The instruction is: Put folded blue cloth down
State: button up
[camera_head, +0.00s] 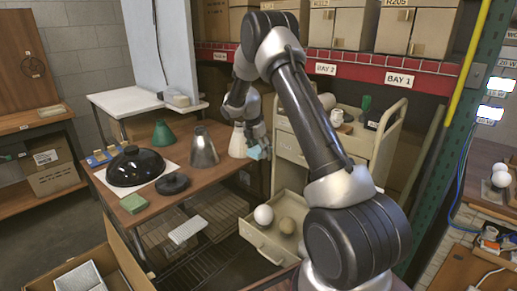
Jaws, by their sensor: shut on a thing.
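The folded blue cloth (255,153) is a small light-blue piece near the right edge of the wooden table (205,160). My gripper (257,146) points down and is shut on the cloth. The cloth is just right of a cream cone-shaped shade (238,142). My gripper hides part of the cloth. I cannot tell whether the cloth touches the table or hangs beyond its edge.
On the table are a metal shade (203,148), a green shade (163,134), a black dome (134,166), a dark disc (172,184) and a green block (133,203). A cart with an open drawer (265,243) holding round bulbs stands to the right. The table's front middle is bare.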

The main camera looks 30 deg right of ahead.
jog(key=w+d, duration=0.1)
jog(key=w, duration=0.3)
jog(key=w+d, duration=0.1)
jog(key=shift+w+d, duration=0.35)
jog(key=shift+w, duration=0.05)
jog(key=shift+w+d+f, duration=0.15)
jog(key=shift+w+d, duration=0.05)
jog(key=shift+w, duration=0.2)
jog(key=shift+w+d+f, duration=0.1)
jog(key=shift+w+d, duration=0.05)
jog(key=shift+w, duration=0.25)
notch_tip(320, 180, down, 3)
jog(key=shift+r, duration=0.2)
jog(key=shift+s+f, duration=0.1)
jog(key=shift+f, duration=0.45)
jog(key=o, duration=1.1)
jog(key=shift+f, duration=0.2)
jog(key=shift+o, duration=0.2)
jog(key=shift+r, duration=0.1)
